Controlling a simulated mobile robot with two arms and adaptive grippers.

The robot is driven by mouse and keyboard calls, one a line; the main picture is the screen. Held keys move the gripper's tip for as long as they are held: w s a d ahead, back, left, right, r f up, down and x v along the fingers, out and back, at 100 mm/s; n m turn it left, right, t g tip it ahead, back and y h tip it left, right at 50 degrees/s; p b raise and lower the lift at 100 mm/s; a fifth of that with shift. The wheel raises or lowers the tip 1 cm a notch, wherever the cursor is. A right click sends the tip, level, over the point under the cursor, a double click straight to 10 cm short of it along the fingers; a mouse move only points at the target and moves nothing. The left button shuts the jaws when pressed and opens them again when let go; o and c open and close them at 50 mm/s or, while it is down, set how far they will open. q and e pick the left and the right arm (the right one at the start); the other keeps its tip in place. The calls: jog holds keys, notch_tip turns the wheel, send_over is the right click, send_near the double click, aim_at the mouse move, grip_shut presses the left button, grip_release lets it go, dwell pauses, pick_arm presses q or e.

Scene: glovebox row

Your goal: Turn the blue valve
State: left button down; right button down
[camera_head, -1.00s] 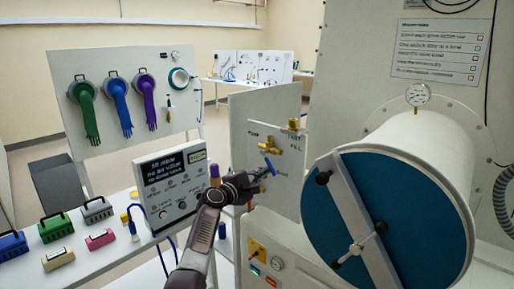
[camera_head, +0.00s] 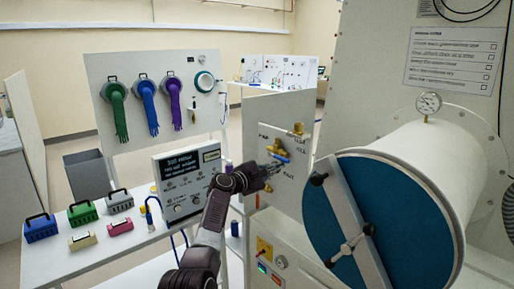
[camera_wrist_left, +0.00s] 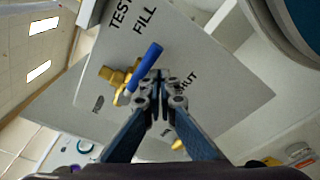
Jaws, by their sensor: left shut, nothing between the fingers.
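The blue valve has a blue lever handle (camera_wrist_left: 146,67) on a brass body (camera_wrist_left: 117,78), mounted on a white panel (camera_wrist_left: 215,75) lettered "TEST", "FILL" and "SHUT". In the head view the blue handle (camera_head: 281,158) is small and partly hidden by my left gripper (camera_head: 276,168). My left gripper also shows in the left wrist view (camera_wrist_left: 159,78); its fingers are shut with nothing between them. The fingertips are close beside the handle, toward the "SHUT" lettering. I cannot tell whether they touch it. My right gripper is not in view.
Another brass valve (camera_head: 297,130) sits above on the panel. A large drum with a blue door (camera_head: 350,230) stands close on the right. A control box (camera_head: 187,180) and several small cases stand on the bench at left. Gloves hang on a board (camera_head: 150,65) behind.

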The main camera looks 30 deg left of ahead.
pick_arm(q)
jog(key=shift+d+r, duration=0.1)
jog(key=shift+r, duration=0.25)
jog(key=shift+r, duration=0.2)
